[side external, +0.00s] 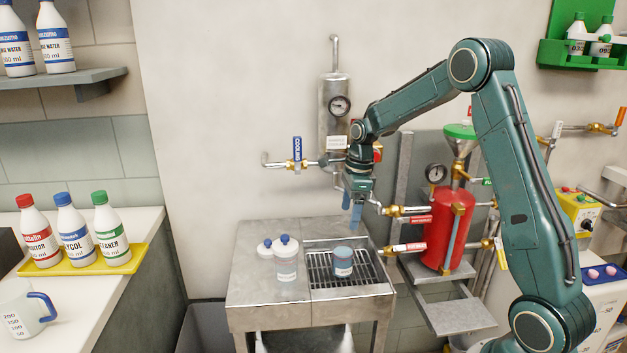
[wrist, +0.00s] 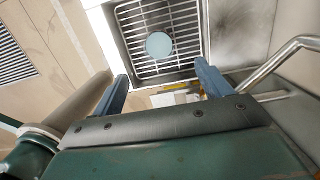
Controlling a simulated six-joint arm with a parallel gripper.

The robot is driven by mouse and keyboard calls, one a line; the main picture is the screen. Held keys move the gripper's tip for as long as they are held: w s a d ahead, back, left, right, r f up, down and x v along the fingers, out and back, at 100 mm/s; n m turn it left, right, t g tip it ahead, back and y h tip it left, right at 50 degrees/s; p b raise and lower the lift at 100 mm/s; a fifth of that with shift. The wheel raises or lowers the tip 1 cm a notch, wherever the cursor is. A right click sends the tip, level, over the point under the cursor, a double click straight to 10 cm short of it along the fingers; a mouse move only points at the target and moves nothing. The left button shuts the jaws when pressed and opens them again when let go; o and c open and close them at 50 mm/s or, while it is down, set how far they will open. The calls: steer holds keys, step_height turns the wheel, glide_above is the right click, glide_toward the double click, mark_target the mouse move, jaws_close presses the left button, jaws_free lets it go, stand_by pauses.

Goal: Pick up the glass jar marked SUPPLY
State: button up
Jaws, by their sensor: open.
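A small jar (side external: 343,262) with blue-grey contents and a pale label stands upright on a wire grate (side external: 368,272). Its lettering is too small to read, so I cannot tell whether it says SUPPLY. From above, it shows as a pale blue round in the wrist view (wrist: 158,45). My gripper (side external: 352,215) points down above the grate, apart from the jar. In the wrist view my gripper (wrist: 161,72) has its two blue fingers wide apart with nothing between them.
Valves, pipes and a red tank (side external: 447,230) crowd the right. A bent metal pipe (wrist: 285,55) shows in the wrist view.

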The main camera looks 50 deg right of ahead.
mark_target(342, 252)
step_height(342, 252, down, 8)
steer(key=shift+w+a+f, duration=0.15)
steer(key=shift+w+a, duration=0.15)
steer(key=shift+a, duration=0.1)
steer(key=shift+f, duration=0.1)
steer(key=shift+w+a+f, duration=0.1)
steer(key=shift+a+f, duration=0.05)
steer(key=shift+f, duration=1.1)
steer(key=shift+w+a+f, duration=0.1)
steer(key=shift+a+f, duration=0.05)
steer(key=shift+f, duration=1.05)
steer(key=shift+c, duration=0.3)
steer(key=c, duration=1.3)
steer(key=shift+c, duration=0.2)
steer(key=shift+r, duration=0.1)
step_height(342, 252, up, 20)
